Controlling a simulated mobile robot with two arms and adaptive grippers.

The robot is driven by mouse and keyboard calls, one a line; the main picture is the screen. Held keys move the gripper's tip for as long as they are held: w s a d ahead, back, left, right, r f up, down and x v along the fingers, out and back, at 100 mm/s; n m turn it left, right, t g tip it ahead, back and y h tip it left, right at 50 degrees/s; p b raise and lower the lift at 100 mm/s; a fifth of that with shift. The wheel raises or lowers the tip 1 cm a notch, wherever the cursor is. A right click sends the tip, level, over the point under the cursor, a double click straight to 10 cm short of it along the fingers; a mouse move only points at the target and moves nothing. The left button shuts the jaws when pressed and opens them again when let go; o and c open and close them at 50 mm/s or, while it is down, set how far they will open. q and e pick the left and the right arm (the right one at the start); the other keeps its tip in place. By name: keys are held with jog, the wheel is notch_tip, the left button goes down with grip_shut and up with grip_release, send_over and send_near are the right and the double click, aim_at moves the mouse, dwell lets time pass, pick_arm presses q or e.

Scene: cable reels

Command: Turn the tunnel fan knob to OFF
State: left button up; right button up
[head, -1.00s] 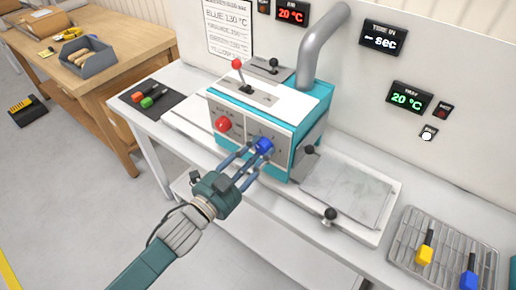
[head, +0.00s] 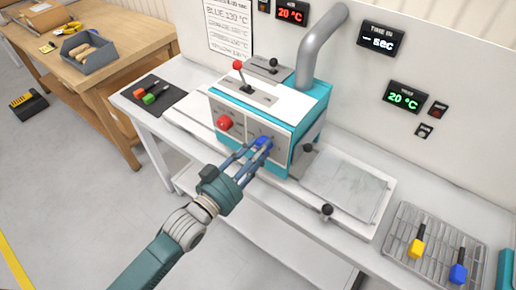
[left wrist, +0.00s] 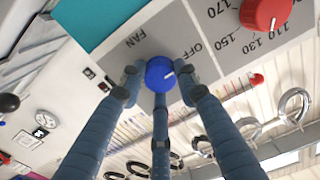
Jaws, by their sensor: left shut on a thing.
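The blue fan knob (head: 263,142) is on the front panel of the teal and white tunnel box (head: 300,140). In the left wrist view the knob (left wrist: 157,73) sits beside the printed words FAN and OFF. Its white pointer mark faces right in that view, a little below the OFF label (left wrist: 190,47). My left gripper (head: 256,150) is shut on the knob, its fingers around the rim; they also show in the left wrist view (left wrist: 160,84). The fingers partly hide the knob in the head view. My right gripper is not in view.
A red knob (head: 224,122) with temperature numbers is on the same panel. A wire rack (head: 436,235) with yellow and blue tools lies at right. A dark mat (head: 154,95) lies at left.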

pick_arm(q)
jog(key=shift+s+f+n, duration=0.15)
jog(key=shift+f+n, duration=0.25)
jog(key=shift+f, duration=0.15)
jog(key=o, duration=1.2)
jog(key=shift+c, duration=0.2)
jog(key=shift+r, duration=0.15)
jog(key=v, duration=1.2)
